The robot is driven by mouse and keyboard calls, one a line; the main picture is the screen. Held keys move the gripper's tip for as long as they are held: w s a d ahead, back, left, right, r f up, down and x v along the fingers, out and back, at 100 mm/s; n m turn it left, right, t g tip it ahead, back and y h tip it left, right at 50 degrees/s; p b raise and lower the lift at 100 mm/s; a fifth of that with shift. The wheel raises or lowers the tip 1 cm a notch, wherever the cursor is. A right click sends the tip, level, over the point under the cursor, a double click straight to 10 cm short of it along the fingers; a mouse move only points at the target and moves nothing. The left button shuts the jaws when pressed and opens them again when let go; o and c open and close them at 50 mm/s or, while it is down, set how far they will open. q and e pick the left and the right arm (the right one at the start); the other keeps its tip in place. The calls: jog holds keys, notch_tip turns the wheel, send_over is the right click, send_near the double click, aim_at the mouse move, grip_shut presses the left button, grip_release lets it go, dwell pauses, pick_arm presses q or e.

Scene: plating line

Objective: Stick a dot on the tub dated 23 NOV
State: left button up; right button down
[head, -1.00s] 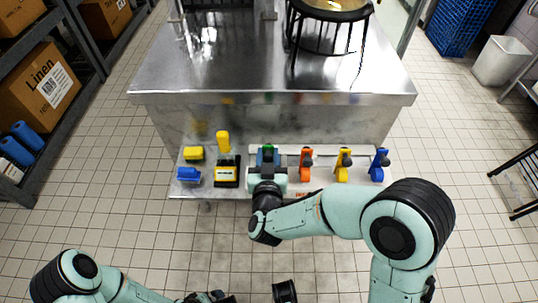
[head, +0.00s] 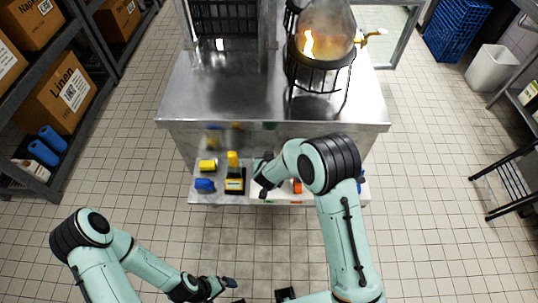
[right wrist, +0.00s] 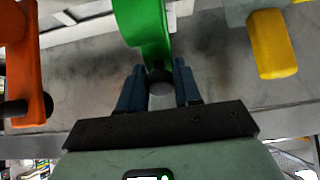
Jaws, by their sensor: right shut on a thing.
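No tub and no 23 NOV date can be made out in these frames. My right gripper (right wrist: 160,90) is shut on the green dispenser (right wrist: 146,22), with its fingers on either side of the dark, round-ended lower part. In the head view my right gripper (head: 262,182) is over the low front shelf, and my arm hides the green dispenser there. The orange dispenser (head: 297,186) stands to its right and also shows in the right wrist view (right wrist: 22,60). My left gripper (head: 228,288) is low at the front, away from the shelf; its opening is unclear.
On the low shelf (head: 220,201) are a yellow block (head: 208,166), a blue block (head: 205,185) and a black-and-yellow device (head: 235,184). A blue dispenser (head: 362,187) is partly hidden. Behind, the steel table (head: 225,88) bears a flaming pan on a black stand (head: 318,75).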

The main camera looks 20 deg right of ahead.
jog(key=shift+x, duration=2.35)
jog(key=shift+w+d+r, duration=0.1)
jog(key=c, duration=0.9)
grip_release()
jog(key=shift+w+f, duration=0.1)
jog(key=shift+f, duration=0.15)
jog(key=shift+s+r, duration=0.1)
jog(key=shift+s, duration=0.15)
jog(key=v, duration=1.3)
jog(key=shift+p, duration=0.3)
